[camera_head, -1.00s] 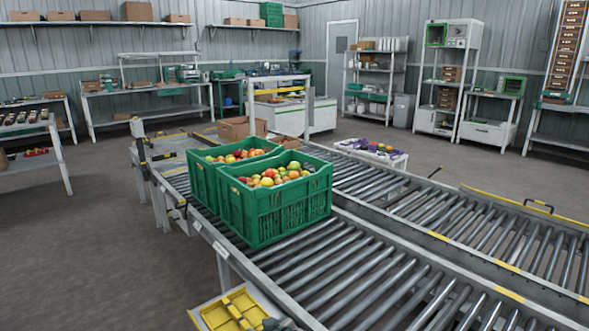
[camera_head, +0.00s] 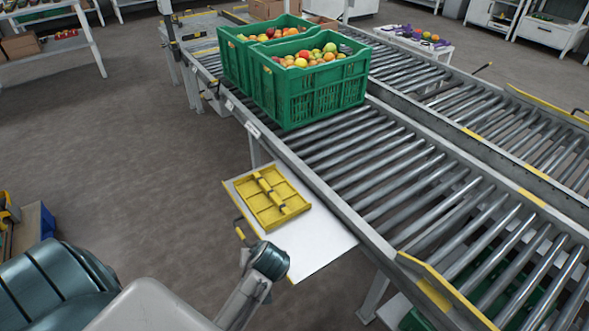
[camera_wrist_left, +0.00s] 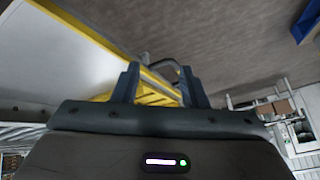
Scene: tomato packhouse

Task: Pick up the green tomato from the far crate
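The far green crate (camera_head: 233,62) stands on the roller conveyor behind the near green crate (camera_head: 312,97), the two close together. Red, orange and yellowish tomatoes (camera_head: 272,34) fill the far crate; I cannot clearly pick out a green one there. The near crate holds mixed tomatoes, including green ones (camera_head: 330,47). My left gripper (camera_wrist_left: 158,80) is open and empty in the left wrist view, its two fingers apart in front of a yellow-edged white surface. It is well away from both crates. My right gripper is not in view.
A yellow divided tray (camera_head: 268,197) lies on a white side shelf (camera_head: 322,243) beside the near conveyor (camera_head: 385,190). A second roller line runs to the right. A table with purple items (camera_head: 416,37) stands behind. The floor at left is mostly clear.

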